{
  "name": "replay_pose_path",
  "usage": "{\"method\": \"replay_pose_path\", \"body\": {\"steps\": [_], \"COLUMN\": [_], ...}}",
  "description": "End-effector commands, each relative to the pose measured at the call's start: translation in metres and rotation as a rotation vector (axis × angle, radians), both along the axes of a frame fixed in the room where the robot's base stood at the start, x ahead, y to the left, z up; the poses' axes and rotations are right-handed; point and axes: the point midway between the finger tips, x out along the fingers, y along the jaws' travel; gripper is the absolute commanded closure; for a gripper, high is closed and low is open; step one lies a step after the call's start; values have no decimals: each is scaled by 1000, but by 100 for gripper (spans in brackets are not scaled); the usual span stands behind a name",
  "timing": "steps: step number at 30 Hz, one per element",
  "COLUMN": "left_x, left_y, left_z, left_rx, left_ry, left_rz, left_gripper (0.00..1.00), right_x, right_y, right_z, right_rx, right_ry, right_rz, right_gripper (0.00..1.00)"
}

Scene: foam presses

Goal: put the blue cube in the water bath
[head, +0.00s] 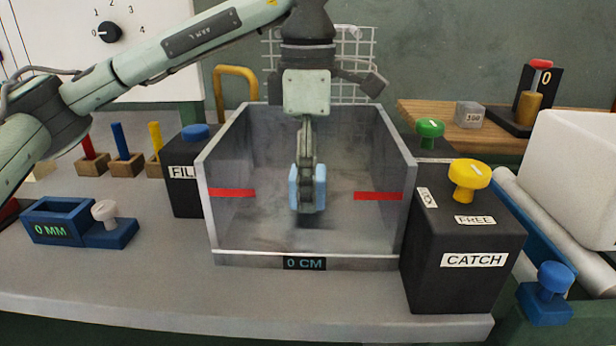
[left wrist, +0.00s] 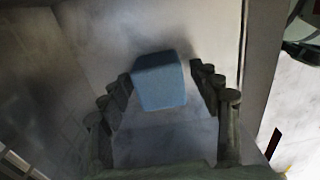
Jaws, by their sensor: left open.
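The water bath (head: 231,234) is a grey, open-topped tank in the middle of the head view, with red marks on its walls and a "0 CM" display on its front. My left gripper (head: 308,204) points straight down inside it. The light blue cube (head: 320,186) is inside the tank, partly hidden behind the gripper's finger. In the left wrist view, the blue cube (left wrist: 160,83) sits between the open fingertips, with a gap on each side. A dark shadow lies below it; I cannot tell if it touches the floor. My right gripper is out of view.
A black box labelled CATCH and FREE (head: 440,285) with a yellow knob (head: 468,180) stands right of the bath. A black FILL box (head: 184,190) stands left. A blue 0 MM gauge (head: 55,222) and a white roller (head: 560,235) flank the bench. The front bench strip is clear.

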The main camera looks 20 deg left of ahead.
Motion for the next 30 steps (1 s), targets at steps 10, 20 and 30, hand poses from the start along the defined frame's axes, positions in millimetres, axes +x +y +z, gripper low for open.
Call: {"method": "replay_pose_path", "body": {"steps": [10,20,30], "left_x": [1,0,0], "left_y": [-1,-1,0], "left_z": [53,113,122], "left_rx": [-2,1,0], "left_ry": [-5,-3,0], "left_rz": [0,-1,-1], "left_gripper": [37,37,37], "right_x": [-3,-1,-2], "right_y": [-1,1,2], "right_z": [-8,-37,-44], "right_rx": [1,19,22], "right_ry": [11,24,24], "right_rz": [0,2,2], "right_gripper": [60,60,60]}}
